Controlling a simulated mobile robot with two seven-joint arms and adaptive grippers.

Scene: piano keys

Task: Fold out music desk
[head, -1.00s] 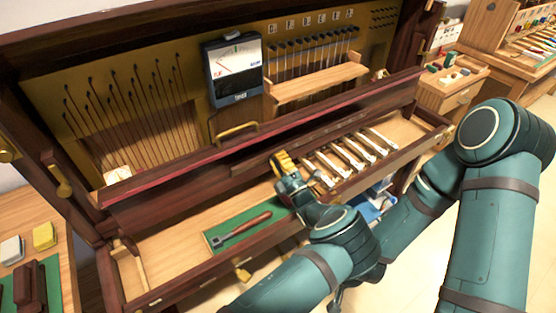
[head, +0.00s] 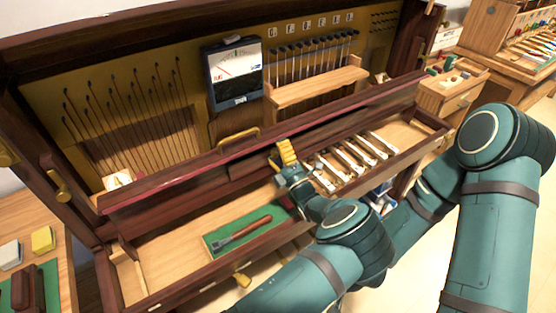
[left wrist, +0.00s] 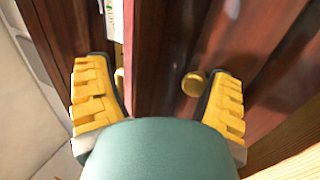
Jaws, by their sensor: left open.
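The music desk looks like the long dark red-brown board (head: 330,113) that spans the front of the piano, with a brass handle (head: 238,136) on its upper edge. My left gripper (head: 287,152) is at the front of this board, right of the handle, with its yellow fingers up. In the left wrist view its fingers (left wrist: 160,95) are apart, with dark polished wood between and beyond them. A small brass knob (left wrist: 193,83) sits between them, close to the right finger. Contact cannot be told. My right gripper is not visible.
A tool with a wooden handle lies on a green mat (head: 215,241) on the keybed, left of my gripper. Several keys (head: 350,155) lie right of it. A tuner (head: 233,72) hangs behind the board. A side bench (head: 60,207) stands at left.

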